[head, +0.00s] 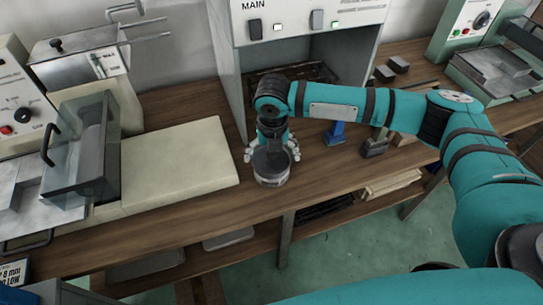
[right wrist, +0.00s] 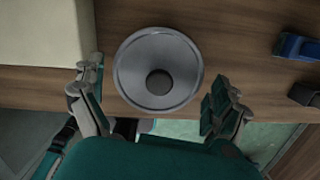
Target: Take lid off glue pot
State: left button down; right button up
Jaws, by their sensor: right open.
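The glue pot (head: 272,178) stands on the wooden bench near its front edge. Its round grey lid (right wrist: 135,85) with a dark centre knob (right wrist: 159,82) is on top in the right wrist view. My right gripper (head: 272,155) is directly above the pot in the head view, fingers spread to either side. In the right wrist view the right gripper (right wrist: 155,105) is open, with one finger left and one right of the lid and gaps on both sides. My left gripper is not in view.
A cream block (head: 180,165) lies left of the pot. A cabinet marked MAIN (head: 300,25) stands behind. A blue object (head: 334,133) and a dark block (head: 375,146) are to the right. The bench's front edge is close to the pot.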

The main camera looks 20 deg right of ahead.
jog(key=c, duration=0.6)
